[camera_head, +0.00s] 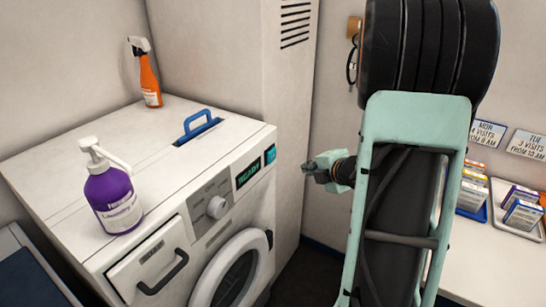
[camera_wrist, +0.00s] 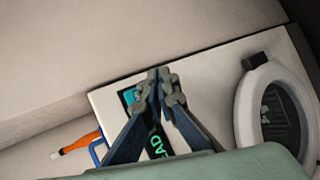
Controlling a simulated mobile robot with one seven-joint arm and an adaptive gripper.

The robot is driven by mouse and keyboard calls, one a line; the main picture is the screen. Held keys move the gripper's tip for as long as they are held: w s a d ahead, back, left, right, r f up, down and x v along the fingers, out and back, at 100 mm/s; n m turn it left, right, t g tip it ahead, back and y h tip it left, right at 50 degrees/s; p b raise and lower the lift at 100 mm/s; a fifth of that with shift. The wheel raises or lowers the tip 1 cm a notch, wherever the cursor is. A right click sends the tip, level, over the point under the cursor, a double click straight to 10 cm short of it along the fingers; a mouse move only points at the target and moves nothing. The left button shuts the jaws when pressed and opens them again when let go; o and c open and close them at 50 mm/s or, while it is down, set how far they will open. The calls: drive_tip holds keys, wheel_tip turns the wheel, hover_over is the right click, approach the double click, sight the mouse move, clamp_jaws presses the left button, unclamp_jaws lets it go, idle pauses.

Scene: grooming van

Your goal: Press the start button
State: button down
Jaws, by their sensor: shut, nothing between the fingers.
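The white washer (camera_head: 130,140) has a front panel with a dial (camera_head: 217,207), a dark display reading READY (camera_head: 248,172) and a small teal-lit square (camera_head: 270,154) at its right end, which looks like the start button. In the wrist view the teal-lit square (camera_wrist: 129,97) is just left of my fingertips, and my fingers partly cover the display (camera_wrist: 158,140). My gripper (camera_head: 307,168) is shut and empty, pointing left. In the head view it is right of the panel, with a visible gap. It also shows in the wrist view (camera_wrist: 160,76).
A purple pump bottle (camera_head: 113,200), an orange spray bottle (camera_head: 148,78) and a blue handle (camera_head: 197,125) are on the washer top. The round door (camera_head: 232,270) and a drawer handle (camera_head: 163,273) are below the panel. A counter with boxes on trays (camera_head: 515,225) stands right.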

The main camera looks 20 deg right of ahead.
sight(275, 157)
drive_tip(key=w+a+b, duration=0.1)
drive_tip(key=w+a, duration=0.4)
drive_tip(key=w, duration=0.1)
drive_tip(key=shift+w, duration=0.3)
drive_tip(key=shift+a, duration=0.15)
idle(1.2)
drive_tip(key=shift+w+a+b, duration=0.15)
drive_tip(key=shift+w+b, duration=0.15)
drive_tip(key=shift+b, duration=0.05)
drive_tip(key=shift+w+a, duration=0.4)
drive_tip(key=shift+w, duration=0.05)
idle(1.0)
drive_tip(key=shift+s+d, duration=0.6)
drive_tip(key=shift+s, duration=0.2)
